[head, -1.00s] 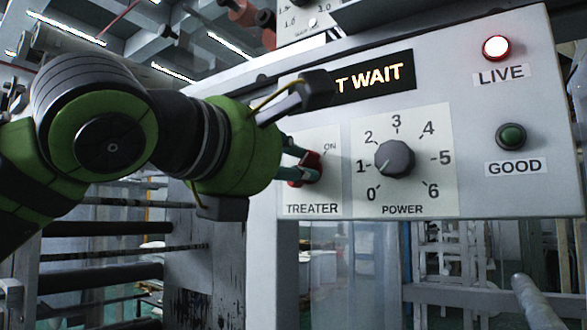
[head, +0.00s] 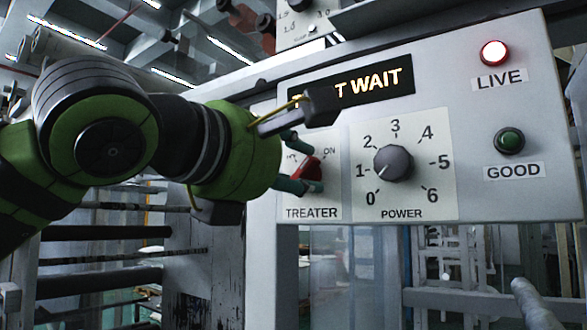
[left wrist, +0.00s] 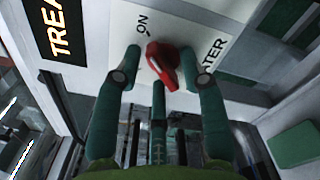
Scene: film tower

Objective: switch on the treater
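The treater switch is a red knob (head: 307,170) on a white plate marked TREATER, low on the left of the grey panel. In the head view its grip slants up to the right, toward the ON mark. My left gripper (head: 299,164) is at the plate, its teal fingers spread above and below the knob. In the left wrist view the red knob (left wrist: 162,62) lies between the outer fingertips of the left gripper (left wrist: 164,58), with visible gaps on both sides. A third finger is below it. The OFF mark is partly hidden. My right gripper is not in view.
The LIVE lamp (head: 494,53) glows; the green GOOD lamp (head: 509,141) looks dark.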

